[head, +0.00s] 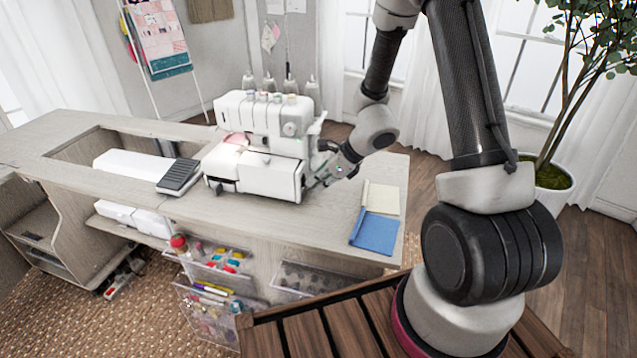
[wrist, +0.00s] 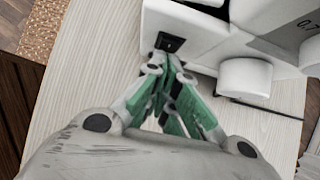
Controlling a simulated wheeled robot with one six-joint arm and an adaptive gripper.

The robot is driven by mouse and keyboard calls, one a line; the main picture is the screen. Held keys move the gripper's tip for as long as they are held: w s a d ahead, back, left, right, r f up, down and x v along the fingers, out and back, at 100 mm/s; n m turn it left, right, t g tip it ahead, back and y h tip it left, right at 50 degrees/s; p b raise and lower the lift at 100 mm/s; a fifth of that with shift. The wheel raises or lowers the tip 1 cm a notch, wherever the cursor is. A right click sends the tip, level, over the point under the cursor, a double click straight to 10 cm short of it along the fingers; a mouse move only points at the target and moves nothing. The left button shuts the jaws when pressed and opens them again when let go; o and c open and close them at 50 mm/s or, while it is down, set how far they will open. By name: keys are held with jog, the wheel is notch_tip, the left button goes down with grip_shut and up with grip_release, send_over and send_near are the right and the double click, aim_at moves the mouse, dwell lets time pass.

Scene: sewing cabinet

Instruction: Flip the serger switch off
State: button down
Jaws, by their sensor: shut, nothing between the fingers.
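The white serger (head: 262,145) stands on the pale wood cabinet top (head: 130,135). Its lower right side fills the upper part of the wrist view (wrist: 185,32). The serger switch (wrist: 169,42) is a small black rocker on that side. My gripper (wrist: 170,62) is shut and empty, with its fingertips right at the near edge of the switch. I cannot tell whether they touch it or which way the rocker is set. In the head view my gripper (head: 312,183) is at the serger's right side, and the switch is hidden there.
A white knob (wrist: 245,77) sticks out of the serger right of the fingers. A black foot pedal (head: 180,177) lies left of the serger. Blue fabric (head: 376,234) and cream fabric (head: 384,198) lie to the right. Clear bins (head: 215,262) hang on the cabinet front.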

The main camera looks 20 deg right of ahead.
jog(key=shift+w+a, duration=0.1)
jog(key=shift+r, duration=0.8)
